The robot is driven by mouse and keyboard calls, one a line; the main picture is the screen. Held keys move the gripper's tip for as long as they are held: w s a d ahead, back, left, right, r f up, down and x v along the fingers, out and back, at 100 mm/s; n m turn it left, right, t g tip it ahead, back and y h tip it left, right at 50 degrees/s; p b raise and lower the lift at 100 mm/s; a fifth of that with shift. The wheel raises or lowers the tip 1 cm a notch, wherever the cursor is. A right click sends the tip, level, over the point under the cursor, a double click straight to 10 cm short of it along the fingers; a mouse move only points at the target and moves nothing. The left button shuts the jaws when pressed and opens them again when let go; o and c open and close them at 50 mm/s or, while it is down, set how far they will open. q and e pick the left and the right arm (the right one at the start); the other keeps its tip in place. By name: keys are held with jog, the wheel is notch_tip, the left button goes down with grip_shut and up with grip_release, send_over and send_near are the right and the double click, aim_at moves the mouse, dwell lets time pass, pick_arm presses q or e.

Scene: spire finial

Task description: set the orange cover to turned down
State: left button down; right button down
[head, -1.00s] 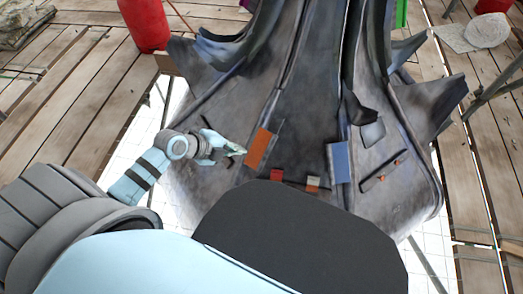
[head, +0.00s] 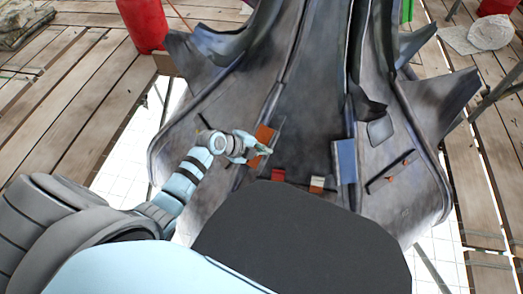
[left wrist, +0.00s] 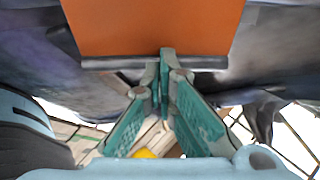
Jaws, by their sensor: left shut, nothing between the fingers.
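The orange cover (head: 265,137) is a flat plate on the lower left of the grey spire finial (head: 310,110). In the left wrist view the orange cover (left wrist: 150,25) fills the top of the picture, with a grey strip along its lower edge. My left gripper (head: 265,150) is in front of the cover's lower part and hides some of it in the head view. Its green fingers (left wrist: 162,75) are shut and empty, with the tips near the grey strip. I cannot tell whether they touch it. My right gripper is not in view.
A blue plate (head: 345,161) is on the finial to the right. Small red (head: 278,174) and white-orange (head: 316,183) pieces sit low between. A slotted bar (head: 389,171) is farther right. Wooden planks (head: 75,110) surround the finial. A red container (head: 143,24) stands back left.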

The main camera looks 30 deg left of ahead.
pick_arm(q)
jog(key=shift+f, duration=0.1)
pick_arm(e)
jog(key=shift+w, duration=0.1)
pick_arm(q)
jog(key=shift+w+d+f+b, duration=0.15)
jog(key=shift+d+f+b, duration=0.1)
jog(key=shift+b, duration=0.2)
jog(key=shift+w+d+f, duration=0.15)
jog(key=shift+d, duration=0.05)
jog(key=shift+a, duration=0.1)
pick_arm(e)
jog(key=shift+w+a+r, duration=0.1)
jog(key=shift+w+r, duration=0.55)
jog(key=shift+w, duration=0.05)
